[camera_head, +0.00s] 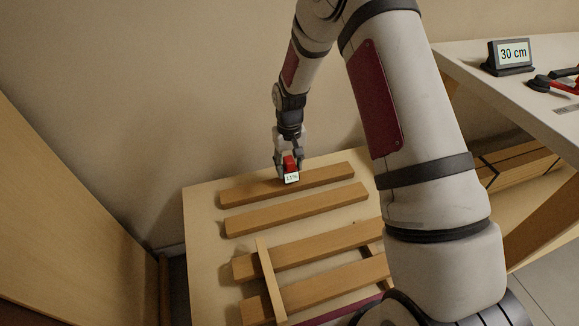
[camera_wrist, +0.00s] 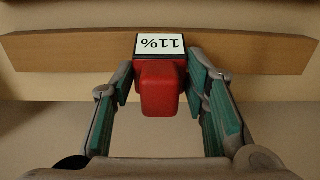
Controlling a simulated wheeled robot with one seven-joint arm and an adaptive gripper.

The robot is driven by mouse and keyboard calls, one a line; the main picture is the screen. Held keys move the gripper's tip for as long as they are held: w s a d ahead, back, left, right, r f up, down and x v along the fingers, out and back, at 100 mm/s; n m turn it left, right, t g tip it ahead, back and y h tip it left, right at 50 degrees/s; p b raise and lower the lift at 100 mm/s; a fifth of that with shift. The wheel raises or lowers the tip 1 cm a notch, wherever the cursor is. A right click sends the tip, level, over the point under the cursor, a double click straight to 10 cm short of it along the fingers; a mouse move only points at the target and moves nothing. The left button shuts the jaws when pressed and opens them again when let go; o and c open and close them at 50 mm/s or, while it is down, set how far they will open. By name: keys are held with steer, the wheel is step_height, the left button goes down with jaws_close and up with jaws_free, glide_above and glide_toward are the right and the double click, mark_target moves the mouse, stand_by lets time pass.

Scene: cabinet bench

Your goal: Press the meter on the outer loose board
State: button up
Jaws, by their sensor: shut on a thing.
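The meter is a red block with a white display reading 11%. It shows in the head view (camera_head: 291,167) and in the wrist view (camera_wrist: 160,85). My gripper (camera_head: 289,168) is shut on the meter, with green-padded fingers on both sides of it in the wrist view. The meter is at the outer loose board (camera_head: 325,181), the farthest of the boards on the bench. In the wrist view the display overlaps this board (camera_wrist: 250,52). I cannot tell whether the meter touches the wood. A second loose board (camera_head: 300,208) lies nearer, parallel to the first.
Nearer boards (camera_head: 315,248) lie with a narrow strip (camera_head: 269,275) across them on the bench (camera_head: 205,235). A wooden panel (camera_head: 70,210) stands at left.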

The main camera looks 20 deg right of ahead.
steer(key=shift+r+p, duration=1.3)
steer(key=shift+r, duration=1.25)
